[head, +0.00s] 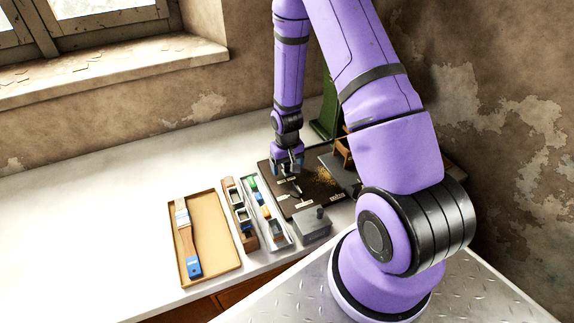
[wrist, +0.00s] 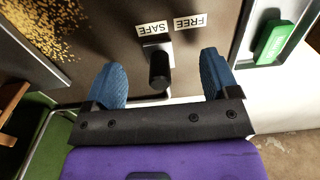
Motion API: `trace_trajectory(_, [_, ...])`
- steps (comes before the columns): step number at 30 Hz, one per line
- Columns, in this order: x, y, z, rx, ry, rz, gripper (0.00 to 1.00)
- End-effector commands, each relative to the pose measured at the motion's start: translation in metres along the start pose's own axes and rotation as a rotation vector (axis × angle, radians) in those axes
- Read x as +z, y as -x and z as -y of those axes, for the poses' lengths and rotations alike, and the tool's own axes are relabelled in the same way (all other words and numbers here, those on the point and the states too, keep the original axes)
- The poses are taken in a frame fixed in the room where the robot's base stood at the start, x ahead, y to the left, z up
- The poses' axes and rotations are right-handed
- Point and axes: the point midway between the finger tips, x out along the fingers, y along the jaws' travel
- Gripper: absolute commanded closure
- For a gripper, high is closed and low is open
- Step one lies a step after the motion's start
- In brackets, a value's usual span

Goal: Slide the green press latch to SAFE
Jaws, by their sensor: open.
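The latch knob (wrist: 159,70) is a black peg on a small grey plate, in the middle of the wrist view. It stands beside the SAFE label (wrist: 153,29), with the FREE label (wrist: 189,22) to its right. My gripper (wrist: 160,62) is open, with one blue finger on each side of the knob and gaps visible on both sides. In the head view my gripper (head: 288,163) is low over the dark board (head: 322,197), and it hides the latch. The green press (head: 324,112) stands behind, partly hidden by my arm.
A light tray (head: 274,236) with coloured blocks lies left of the board; its green block (wrist: 273,42) shows in the wrist view. A grey box (head: 313,228) stands in front. The counter's left is clear.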

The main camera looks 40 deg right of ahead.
Motion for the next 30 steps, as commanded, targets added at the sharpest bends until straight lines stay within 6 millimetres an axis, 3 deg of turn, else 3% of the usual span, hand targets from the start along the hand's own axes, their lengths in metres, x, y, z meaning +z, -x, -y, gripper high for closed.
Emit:
trace_trajectory(5, [0.000,0.004,0.000,0.000,0.000,-0.001,0.19])
trace_trajectory(22, [-0.001,0.070,0.000,0.000,-0.001,-0.003,0.19])
trace_trajectory(30, [0.000,0.080,0.000,0.000,0.000,0.000,0.19])
